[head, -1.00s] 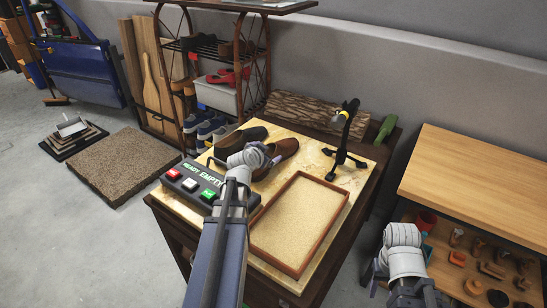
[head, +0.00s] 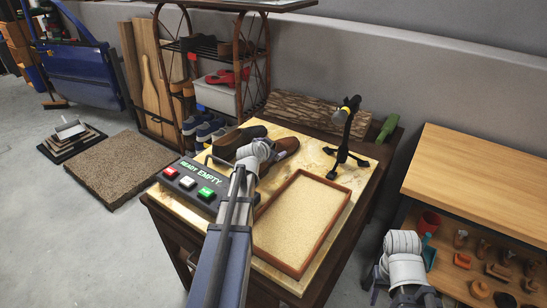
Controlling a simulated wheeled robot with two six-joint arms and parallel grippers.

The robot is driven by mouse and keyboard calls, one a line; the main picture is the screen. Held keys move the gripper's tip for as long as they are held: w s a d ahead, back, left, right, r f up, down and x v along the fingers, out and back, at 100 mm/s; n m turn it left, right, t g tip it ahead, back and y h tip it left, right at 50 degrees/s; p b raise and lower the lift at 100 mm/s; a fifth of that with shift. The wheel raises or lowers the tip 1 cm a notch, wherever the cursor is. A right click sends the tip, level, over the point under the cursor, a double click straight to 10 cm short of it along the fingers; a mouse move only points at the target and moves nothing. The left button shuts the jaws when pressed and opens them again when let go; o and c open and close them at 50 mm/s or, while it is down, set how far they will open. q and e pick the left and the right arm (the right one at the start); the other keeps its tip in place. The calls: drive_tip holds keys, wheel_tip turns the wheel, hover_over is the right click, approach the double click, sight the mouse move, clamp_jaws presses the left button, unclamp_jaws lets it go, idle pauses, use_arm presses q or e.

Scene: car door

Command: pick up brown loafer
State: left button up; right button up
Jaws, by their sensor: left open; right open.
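The brown loafer (head: 287,145) lies on the sand-coloured top of the small table, with its toe end toward the right. A darker shoe (head: 236,140) stands just left of it on the same table. My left gripper (head: 266,154) is open and over the near left part of the brown loafer, hiding some of it. Its fingertips are mostly hidden by its own wrist, so I cannot tell whether they touch the loafer. My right gripper (head: 378,275) is open at the lower right, away from the shoes and beside the wooden bench.
A button box (head: 195,184) reading READY EMPTY sits at the table's left edge. A rimmed tray (head: 302,225) lies at the front. A black lamp (head: 345,140) stands behind right, near a log (head: 315,112). A shoe rack (head: 215,80) stands behind.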

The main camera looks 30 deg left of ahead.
use_arm(q)
drive_tip(key=c, duration=1.6)
drive_tip(key=shift+r, duration=0.2)
wheel_tip(320, 180, up, 10)
drive_tip(key=p, duration=1)
